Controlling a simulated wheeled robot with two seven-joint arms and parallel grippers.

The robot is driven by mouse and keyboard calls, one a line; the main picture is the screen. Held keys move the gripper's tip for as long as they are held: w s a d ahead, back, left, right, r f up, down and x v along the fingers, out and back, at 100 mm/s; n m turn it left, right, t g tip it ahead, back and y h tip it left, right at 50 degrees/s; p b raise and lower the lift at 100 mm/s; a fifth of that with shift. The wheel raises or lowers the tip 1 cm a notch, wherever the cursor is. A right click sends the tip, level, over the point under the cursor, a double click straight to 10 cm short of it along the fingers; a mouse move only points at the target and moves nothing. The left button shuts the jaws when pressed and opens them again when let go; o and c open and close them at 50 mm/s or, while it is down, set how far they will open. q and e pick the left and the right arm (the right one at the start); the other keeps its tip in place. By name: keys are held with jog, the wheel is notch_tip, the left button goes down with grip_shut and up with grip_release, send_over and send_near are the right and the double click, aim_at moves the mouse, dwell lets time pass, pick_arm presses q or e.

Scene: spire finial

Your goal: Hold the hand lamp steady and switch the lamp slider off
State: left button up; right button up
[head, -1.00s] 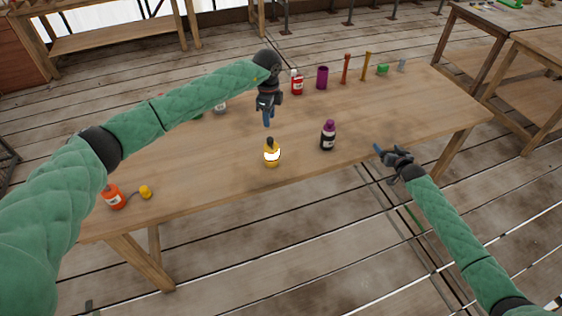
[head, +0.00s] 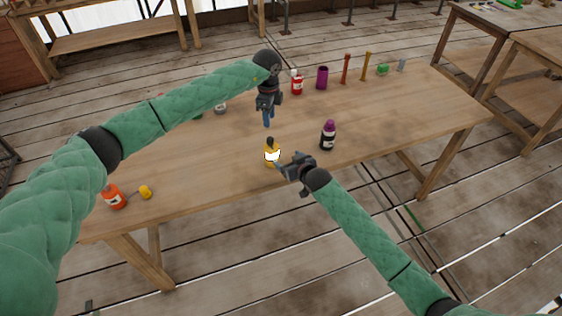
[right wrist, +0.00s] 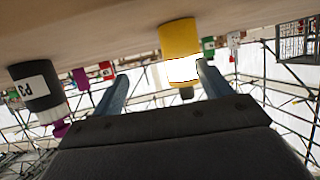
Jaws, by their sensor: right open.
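The hand lamp (head: 272,160) is small and yellow with a dark top and a bright white glowing band. It stands upright near the table's front edge and shows in the right wrist view (right wrist: 179,38), where the picture is upside down. The slider is too small to make out. My right gripper (head: 282,166) is open, just right of the lamp. In the right wrist view its blue fingers (right wrist: 161,86) point toward the lamp, with nothing held between them. My left gripper (head: 267,119) hangs pointing down behind the lamp, apart from it; its finger gap cannot be seen.
On the table (head: 215,165), a dark bottle with a purple cap (head: 328,135) stands right of the lamp. An orange bottle (head: 114,197) and a yellow item (head: 146,192) are at the left end. A red bottle (head: 297,85), purple cup (head: 322,77) and several small things line the back.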

aim_at(271, 155)
jog(key=a, duration=0.1)
jog(key=s+a, duration=0.1)
jog(key=shift+a+r, duration=0.3)
jog(key=shift+a, duration=0.05)
jog(key=shift+w+a+n, duration=0.15)
jog(key=shift+a+n, duration=0.1)
jog(key=shift+n, duration=0.05)
jog(key=shift+x, duration=3.7)
jog(key=shift+a+f, duration=0.1)
jog(key=shift+f, duration=0.1)
